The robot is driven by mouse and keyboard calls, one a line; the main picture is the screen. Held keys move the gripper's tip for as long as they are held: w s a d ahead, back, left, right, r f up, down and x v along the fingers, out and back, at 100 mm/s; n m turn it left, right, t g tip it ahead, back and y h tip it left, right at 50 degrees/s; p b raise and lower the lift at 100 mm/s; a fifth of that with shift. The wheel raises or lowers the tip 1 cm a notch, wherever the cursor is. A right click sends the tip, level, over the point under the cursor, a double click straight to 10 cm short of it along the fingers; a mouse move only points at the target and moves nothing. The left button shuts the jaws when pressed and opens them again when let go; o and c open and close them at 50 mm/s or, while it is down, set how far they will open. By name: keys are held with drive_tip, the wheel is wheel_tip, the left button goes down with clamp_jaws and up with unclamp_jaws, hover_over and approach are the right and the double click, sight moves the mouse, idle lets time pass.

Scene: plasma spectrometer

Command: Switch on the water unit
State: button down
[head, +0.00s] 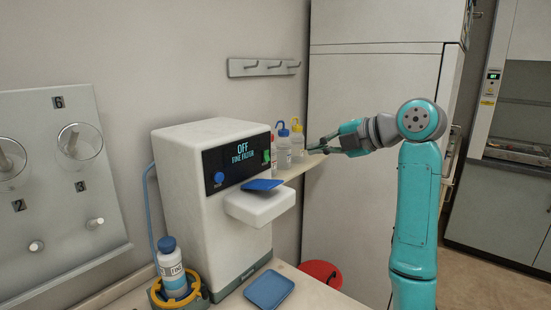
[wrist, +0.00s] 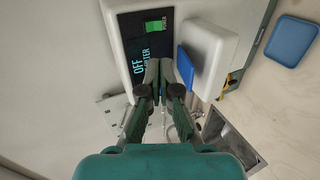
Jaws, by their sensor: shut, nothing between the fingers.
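A white boxy unit (head: 185,190) with a dark front panel stands on the counter. Its display (head: 242,152) reads OFF; the smaller line under it is hard to read. A blue round button (head: 219,178) is left of the display, and a small green power switch (head: 266,156) is at the panel's right end. The wrist view shows the green switch (wrist: 156,27) near the top. My gripper (head: 313,147) is shut and empty, right of the unit and apart from the panel in the head view. In the wrist view its fingertips (wrist: 167,64) point toward the panel, below the switch.
A white ledge (head: 258,208) with a blue tilted plate (head: 263,184) juts out below the panel. Bottles (head: 297,139) stand on a shelf behind. A blue tray (head: 270,289) and a labelled bottle (head: 171,262) are on the counter. A red container (head: 321,274) is at right.

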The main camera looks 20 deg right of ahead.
sight(266, 154)
drive_tip(key=x, duration=1.4)
drive_tip(key=shift+w, duration=0.1)
drive_tip(key=shift+w+a+f+t, duration=0.1)
drive_tip(key=shift+f+t, duration=0.05)
drive_tip(key=shift+t, duration=0.15)
drive_tip(key=shift+r, duration=0.9)
drive_tip(key=shift+r, duration=0.1)
